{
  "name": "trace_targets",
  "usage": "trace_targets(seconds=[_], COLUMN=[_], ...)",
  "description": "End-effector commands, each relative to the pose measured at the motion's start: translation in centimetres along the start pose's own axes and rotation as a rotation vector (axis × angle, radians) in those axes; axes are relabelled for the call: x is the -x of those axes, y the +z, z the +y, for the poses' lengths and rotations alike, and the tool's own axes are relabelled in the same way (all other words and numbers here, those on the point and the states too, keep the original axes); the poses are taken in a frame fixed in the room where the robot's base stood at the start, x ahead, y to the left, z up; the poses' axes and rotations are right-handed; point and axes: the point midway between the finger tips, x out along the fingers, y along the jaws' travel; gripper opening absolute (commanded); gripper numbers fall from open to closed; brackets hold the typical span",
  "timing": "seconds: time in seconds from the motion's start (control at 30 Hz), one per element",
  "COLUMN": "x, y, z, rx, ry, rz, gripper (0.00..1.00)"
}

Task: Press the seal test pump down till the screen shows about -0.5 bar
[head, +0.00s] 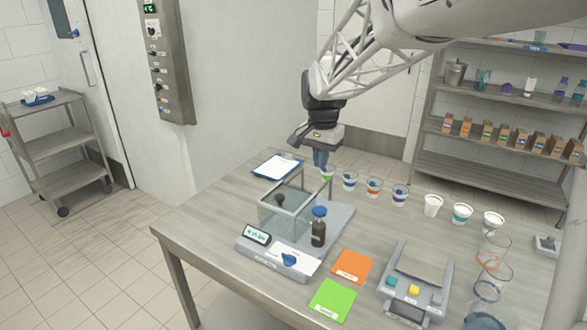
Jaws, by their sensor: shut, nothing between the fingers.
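The seal test unit (258,258) stands on the table at centre, with a clear-walled box (283,215) on it. A dark round thing (280,199) shows inside the box. The small screen (257,235) is at the front left; its digits are too small to read surely. A dark brown cylinder with a blue top (319,226) stands upright right of the box; it looks like the pump, but I cannot be sure. A blue knob (289,259) sits at the front. My gripper (321,166) is shut and empty, pointing down above and behind the unit, apart from the blue top.
A clipboard (278,166) lies behind the box. A row of cups (373,187) runs along the back edge. Orange (353,266) and green (332,301) cards lie in front, beside a grey device with coloured buttons (414,290). Clear cups (494,250) stand at right.

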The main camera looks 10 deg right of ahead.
Motion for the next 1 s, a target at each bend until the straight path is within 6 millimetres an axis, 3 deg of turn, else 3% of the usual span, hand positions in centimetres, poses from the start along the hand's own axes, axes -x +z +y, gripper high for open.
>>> trace_targets(seconds=[0.27,1.0], x=[-2.3,-12.5], y=[0.0,0.0], z=[0.0,0.0], rx=[0.000,0.000], ry=[0.002,0.001], rz=[-0.002,-0.001], gripper=[0.00,0.00])
